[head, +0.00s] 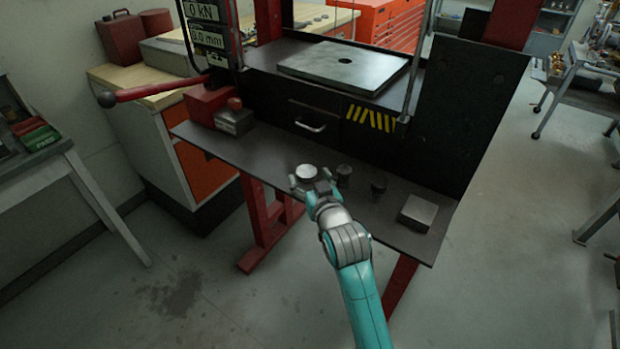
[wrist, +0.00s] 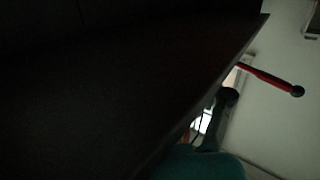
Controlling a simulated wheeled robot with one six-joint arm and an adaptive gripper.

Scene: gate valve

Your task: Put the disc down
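The disc (head: 307,171) is a small round piece with a bright silver top. In the head view it sits between the fingertips of my gripper (head: 309,183), over the front part of the dark shelf (head: 250,160). The fingers appear closed on its sides. I cannot tell whether its underside touches the shelf. The wrist view is very dark; a dark piece of my gripper shows there, and the disc cannot be made out.
Two dark round pieces, one (head: 343,173) close right of my gripper and another (head: 378,186) farther right, stand on the shelf. A grey metal block (head: 418,212) is near the right end. A red box (head: 208,104) and red lever (head: 160,91) are at left. A steel plate (head: 344,65) is above.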

